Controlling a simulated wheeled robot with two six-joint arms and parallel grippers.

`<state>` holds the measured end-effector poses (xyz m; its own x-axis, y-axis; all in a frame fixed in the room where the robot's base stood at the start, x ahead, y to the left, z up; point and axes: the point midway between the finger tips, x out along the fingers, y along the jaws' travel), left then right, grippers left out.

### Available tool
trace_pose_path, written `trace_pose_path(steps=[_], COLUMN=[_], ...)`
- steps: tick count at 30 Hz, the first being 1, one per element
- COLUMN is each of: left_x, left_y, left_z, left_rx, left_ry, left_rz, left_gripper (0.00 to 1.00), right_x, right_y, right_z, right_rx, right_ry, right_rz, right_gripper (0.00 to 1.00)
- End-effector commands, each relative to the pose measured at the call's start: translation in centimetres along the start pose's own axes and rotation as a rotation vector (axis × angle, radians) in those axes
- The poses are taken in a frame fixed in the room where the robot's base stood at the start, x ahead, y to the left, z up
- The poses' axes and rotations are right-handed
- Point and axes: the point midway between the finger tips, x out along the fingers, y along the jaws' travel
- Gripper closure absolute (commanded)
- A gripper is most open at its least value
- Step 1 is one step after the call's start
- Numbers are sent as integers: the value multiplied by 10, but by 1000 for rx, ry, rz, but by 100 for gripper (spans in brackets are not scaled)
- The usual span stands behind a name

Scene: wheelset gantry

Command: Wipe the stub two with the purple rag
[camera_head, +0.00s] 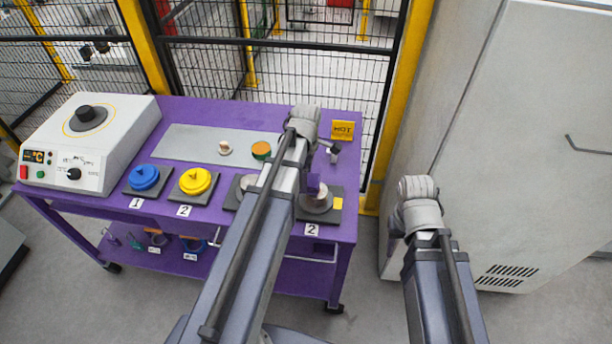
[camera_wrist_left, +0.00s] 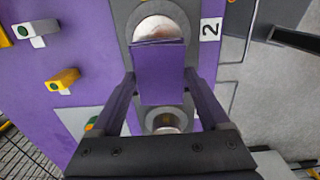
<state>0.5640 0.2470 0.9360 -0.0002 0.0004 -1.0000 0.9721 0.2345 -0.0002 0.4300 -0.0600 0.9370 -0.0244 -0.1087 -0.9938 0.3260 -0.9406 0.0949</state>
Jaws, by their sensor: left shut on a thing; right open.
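Stub two (camera_wrist_left: 153,28) is a shiny round metal end in a grey base, beside a "2" label (camera_wrist_left: 210,28) in the left wrist view. In the head view it (camera_head: 316,203) stands at the table's right end. My left gripper (camera_wrist_left: 160,82) is shut on the purple rag (camera_wrist_left: 162,75), which hangs flat between its fingers. The rag's edge overlaps the stub's edge in this view; I cannot tell whether they touch. In the head view the rag (camera_head: 314,184) shows just above the stub, and my left arm hides part of the area. My right gripper (camera_head: 398,232) is open, right of the table, largely hidden by its arm.
Another stub (camera_wrist_left: 165,120) stands beside stub two. A grey cabinet (camera_head: 520,110) stands to the right, fencing (camera_head: 330,75) behind.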

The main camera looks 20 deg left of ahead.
Motion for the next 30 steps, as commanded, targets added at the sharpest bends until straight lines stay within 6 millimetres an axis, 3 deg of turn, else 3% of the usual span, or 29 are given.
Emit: trace_pose_path(steps=[1,12,24,30], left_x=[-11,-45,-47,-60], left_y=[0,0,0,0], left_z=[0,0,0,0], left_rx=[0,0,0,0], left_ry=[0,0,0,0], left_rz=[0,0,0,0], left_gripper=[66,66,66,66], right_x=[-11,-45,-46,-60], right_y=[1,4,4,6], right_z=[1,3,3,4], right_rx=[0,0,0,0], right_ry=[0,0,0,0], right_rz=[0,0,0,0], right_gripper=[50,50,50,50])
